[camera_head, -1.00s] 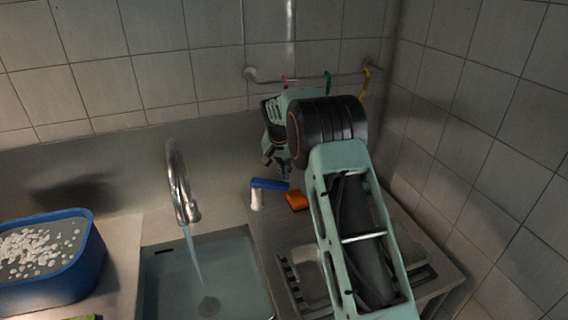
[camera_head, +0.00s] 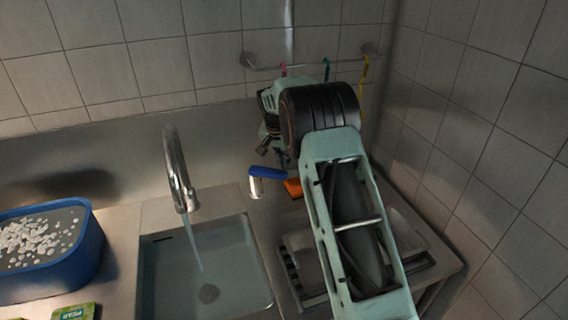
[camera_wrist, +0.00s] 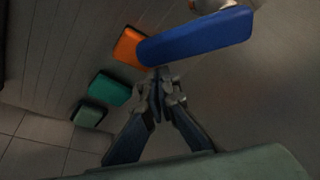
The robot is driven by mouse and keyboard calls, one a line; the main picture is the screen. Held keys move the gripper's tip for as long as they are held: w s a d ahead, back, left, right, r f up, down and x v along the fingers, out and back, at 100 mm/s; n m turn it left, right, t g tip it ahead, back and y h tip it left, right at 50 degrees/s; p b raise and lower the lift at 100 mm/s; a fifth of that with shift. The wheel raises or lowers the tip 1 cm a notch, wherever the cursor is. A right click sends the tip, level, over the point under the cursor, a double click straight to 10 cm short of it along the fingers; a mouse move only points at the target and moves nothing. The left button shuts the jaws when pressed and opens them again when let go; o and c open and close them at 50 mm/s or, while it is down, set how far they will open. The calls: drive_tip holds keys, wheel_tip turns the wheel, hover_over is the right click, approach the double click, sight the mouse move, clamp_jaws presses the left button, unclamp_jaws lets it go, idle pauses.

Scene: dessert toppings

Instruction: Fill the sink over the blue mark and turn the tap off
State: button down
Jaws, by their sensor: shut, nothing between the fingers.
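The curved metal tap (camera_head: 176,165) runs a stream of water into the sink (camera_head: 262,275) in the head view. Water stands in the sink; I cannot make out a blue mark on its wall. A blue lever (camera_head: 268,173) on a pale metal post stands right of the tap, and also shows in the wrist view (camera_wrist: 195,36). My gripper (camera_head: 283,163) is at the lever's right end in the head view. In the wrist view its fingers (camera_wrist: 160,78) are shut and empty, close to the lever's lower edge; I cannot tell whether they touch it.
A blue tub (camera_head: 85,255) with white pieces stands left, beside a green "PEAR" packet (camera_head: 75,312). A rack (camera_head: 290,270) stands right of the sink. Hooks hang on the wall rail (camera_head: 300,66).

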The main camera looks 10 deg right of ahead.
sight(282, 178)
drive_tip(key=shift+s+a+f+m+h+b, duration=0.1)
drive_tip(key=shift+s+a+m+h+b, duration=0.15)
drive_tip(key=shift+s+m+b, duration=0.35)
drive_tip(key=shift+s+a+f+m+h+b, duration=0.1)
drive_tip(key=shift+s+a+m+h+b, duration=0.1)
drive_tip(key=shift+s+m+b, duration=0.35)
drive_tip(key=s+m, duration=0.1)
drive_tip(key=s+a+m+g, duration=0.1)
drive_tip(key=m, duration=0.1)
drive_tip(key=shift+r+h, duration=0.1)
drive_tip(key=shift+h, duration=0.15)
drive_tip(key=shift+s+a+m+g+h, duration=0.15)
drive_tip(key=shift+s+a+m+g, duration=0.25)
drive_tip(key=shift+s+a+m, duration=0.5)
drive_tip(key=shift+s+a+m+g+h, duration=0.15)
drive_tip(key=shift+s+a+m+g, duration=0.35)
drive_tip(key=shift+a+m, duration=0.65)
drive_tip(key=shift+s+d, duration=0.1)
drive_tip(key=shift+d, duration=0.05)
drive_tip(key=shift+r, duration=0.15)
